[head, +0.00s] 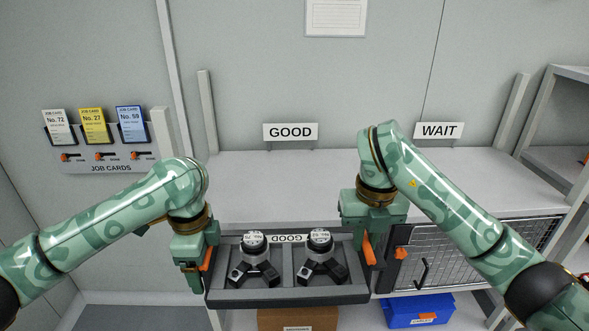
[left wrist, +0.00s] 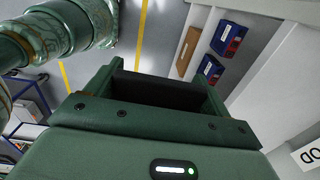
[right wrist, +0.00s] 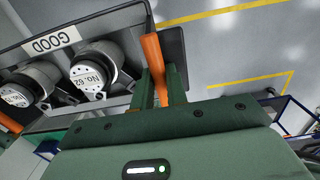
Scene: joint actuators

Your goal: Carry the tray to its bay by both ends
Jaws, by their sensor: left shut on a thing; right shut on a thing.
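The dark grey tray (head: 285,298) is held level in front of the bench and carries two joint actuators with white caps, a left one (head: 254,262) and a right one (head: 320,260). The right one reads No. 62 in the right wrist view (right wrist: 97,78). A GOOD label (head: 288,238) lies along the tray's far side. My left gripper (head: 201,268) is shut on the tray's left orange handle. My right gripper (head: 369,250) is shut on its right orange handle, also visible in the right wrist view (right wrist: 155,65).
A wire mesh front (head: 470,250) is right of the tray. A brown bin (head: 298,318) and blue bin (head: 415,310) sit below.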

